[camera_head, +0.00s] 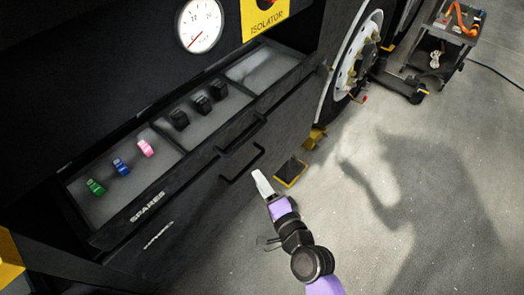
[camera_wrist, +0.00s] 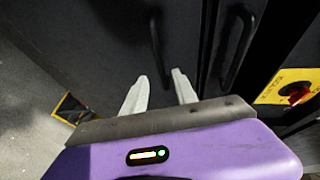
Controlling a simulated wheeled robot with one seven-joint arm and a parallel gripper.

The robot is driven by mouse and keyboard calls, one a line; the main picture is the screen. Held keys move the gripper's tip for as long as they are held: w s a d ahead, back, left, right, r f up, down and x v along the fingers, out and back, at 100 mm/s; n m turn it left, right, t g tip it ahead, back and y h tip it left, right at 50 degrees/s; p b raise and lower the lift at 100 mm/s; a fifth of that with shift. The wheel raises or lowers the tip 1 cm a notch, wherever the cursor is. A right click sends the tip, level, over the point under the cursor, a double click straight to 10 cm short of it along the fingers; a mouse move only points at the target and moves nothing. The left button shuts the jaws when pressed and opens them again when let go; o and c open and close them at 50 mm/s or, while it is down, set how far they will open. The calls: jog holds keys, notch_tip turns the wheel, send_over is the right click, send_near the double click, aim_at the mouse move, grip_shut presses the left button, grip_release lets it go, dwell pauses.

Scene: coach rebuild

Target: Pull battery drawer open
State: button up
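The lower drawer front (camera_head: 190,215) is black and looks flush and closed; its label is too small to read. Its black bar handle (camera_head: 242,163) shows in the head view and, in the wrist view, as the left handle (camera_wrist: 155,45). My gripper (camera_head: 262,180) is just below and right of this handle in the head view. In the wrist view my gripper's fingertips (camera_wrist: 160,75) are apart, with the handle's near end between or just beyond them. I cannot tell whether they touch. Nothing is held.
The upper drawer marked SPARES (camera_head: 148,207) stands open above, holding coloured and black parts; its handle (camera_wrist: 237,45) is close by. A yellow-edged black block (camera_head: 290,172) lies on the floor. A wheel (camera_head: 352,60) and cart (camera_head: 435,45) stand behind. Floor at right is clear.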

aim_at(250, 165)
jog(key=shift+x, duration=3.75)
jog(key=shift+a+r, duration=0.15)
jog(key=shift+c, duration=0.2)
grip_shut()
